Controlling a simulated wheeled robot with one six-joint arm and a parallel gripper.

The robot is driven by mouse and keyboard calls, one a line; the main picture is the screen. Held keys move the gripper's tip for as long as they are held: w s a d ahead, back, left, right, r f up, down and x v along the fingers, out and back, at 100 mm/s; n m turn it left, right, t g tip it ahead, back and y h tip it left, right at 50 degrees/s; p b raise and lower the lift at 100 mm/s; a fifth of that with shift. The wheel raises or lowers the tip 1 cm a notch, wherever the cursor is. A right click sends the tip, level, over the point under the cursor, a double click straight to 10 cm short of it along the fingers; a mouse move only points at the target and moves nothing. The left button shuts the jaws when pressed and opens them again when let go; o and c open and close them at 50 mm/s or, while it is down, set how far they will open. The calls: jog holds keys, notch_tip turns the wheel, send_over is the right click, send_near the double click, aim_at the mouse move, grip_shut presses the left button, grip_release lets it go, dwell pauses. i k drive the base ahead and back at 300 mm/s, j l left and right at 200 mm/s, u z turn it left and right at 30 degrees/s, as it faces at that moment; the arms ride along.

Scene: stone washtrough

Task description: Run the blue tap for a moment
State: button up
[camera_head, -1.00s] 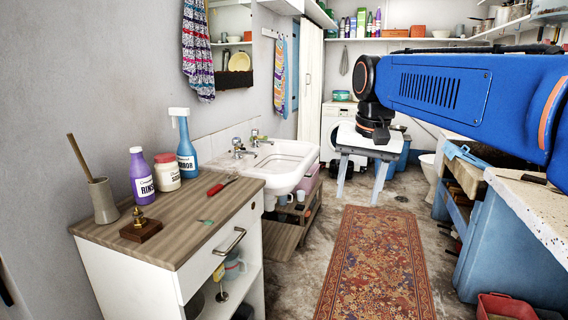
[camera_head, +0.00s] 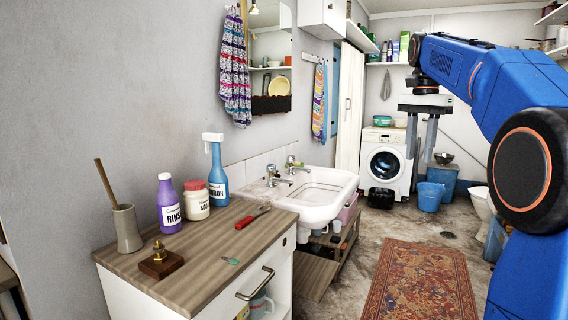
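Two chrome taps stand at the back left of the white basin (camera_head: 322,190). The nearer tap (camera_head: 276,176) and the farther tap (camera_head: 292,165) both have small heads; their colour marks are too small to tell which is blue. No water stream is visible at either. My gripper (camera_head: 420,158) hangs fingers-down at the upper right, well to the right of the taps and apart from them. Its two fingers are spread with a clear gap and hold nothing.
A wooden-topped cabinet (camera_head: 215,240) in front of the basin bears bottles, a red-handled tool (camera_head: 252,217) and a brush holder (camera_head: 127,228). A mirror (camera_head: 270,55) and a hanging towel (camera_head: 235,75) are on the wall behind. The floor by the rug (camera_head: 420,285) is clear.

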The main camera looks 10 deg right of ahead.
aim_at(271, 168)
jog(key=i+l, duration=0.2)
jog(key=i, duration=0.15)
jog(key=i+l+z, duration=0.1)
jog(key=i+l, duration=0.15)
jog(key=i, duration=0.15)
jog(key=i+l+z, duration=0.1)
jog(key=i, duration=0.25)
jog(key=i+l+u, duration=0.1)
jog(key=i+l, duration=0.35)
jog(key=i, duration=0.15)
jog(key=i+l+u, duration=0.2)
jog(key=u, duration=0.25)
jog(key=i+l+u, duration=0.15)
jog(key=u, duration=0.35)
jog(key=l+u, duration=0.3)
jog(key=u, duration=0.15)
jog(key=i+l+u, duration=0.1)
jog(key=l+u, duration=0.2)
jog(key=u, duration=0.2)
